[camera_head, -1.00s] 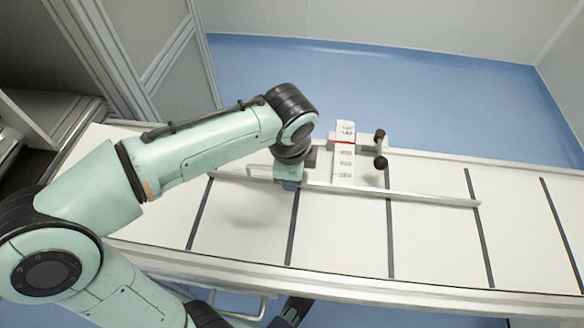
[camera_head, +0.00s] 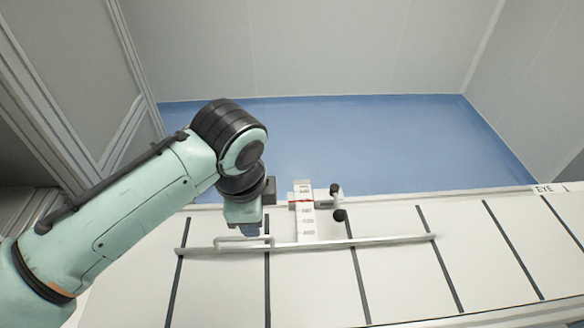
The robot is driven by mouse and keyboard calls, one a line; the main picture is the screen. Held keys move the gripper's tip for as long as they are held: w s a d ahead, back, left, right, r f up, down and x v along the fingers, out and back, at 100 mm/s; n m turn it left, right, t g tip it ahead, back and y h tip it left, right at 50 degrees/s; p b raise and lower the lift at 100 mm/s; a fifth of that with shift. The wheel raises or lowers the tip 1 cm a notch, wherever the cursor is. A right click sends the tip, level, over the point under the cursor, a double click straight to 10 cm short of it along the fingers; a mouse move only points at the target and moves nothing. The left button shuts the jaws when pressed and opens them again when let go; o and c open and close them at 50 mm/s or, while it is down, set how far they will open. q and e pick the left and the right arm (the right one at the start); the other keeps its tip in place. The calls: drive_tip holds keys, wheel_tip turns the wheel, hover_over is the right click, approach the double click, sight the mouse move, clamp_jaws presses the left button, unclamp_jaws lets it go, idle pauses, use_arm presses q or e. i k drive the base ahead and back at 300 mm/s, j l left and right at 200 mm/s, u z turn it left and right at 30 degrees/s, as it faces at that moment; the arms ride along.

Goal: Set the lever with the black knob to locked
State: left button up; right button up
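The lever shows two black knobs, an upper knob (camera_head: 335,189) and a lower knob (camera_head: 340,215), at the right end of a small white unit (camera_head: 304,212). The unit has a red line across it and small markings too small to read. It stands at the back of the white table, behind a long rail. My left arm comes in from the left, and its wrist is just left of the unit, apart from the knobs. The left gripper (camera_head: 251,230) points down by the rail; its fingers are mostly hidden. My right gripper is not in view.
The long metal rail (camera_head: 390,239) runs across the white table (camera_head: 400,280), with a bent bar handle (camera_head: 235,240) at its left. Dark strips cross the tabletop. The table is clear to the right of the knobs. Blue floor (camera_head: 380,140) lies behind.

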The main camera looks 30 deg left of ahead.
sight(338, 215)
drive_tip(key=k+l, duration=0.35)
drive_tip(key=l, duration=0.15)
drive_tip(key=k+l, duration=0.35)
drive_tip(key=l, duration=0.2)
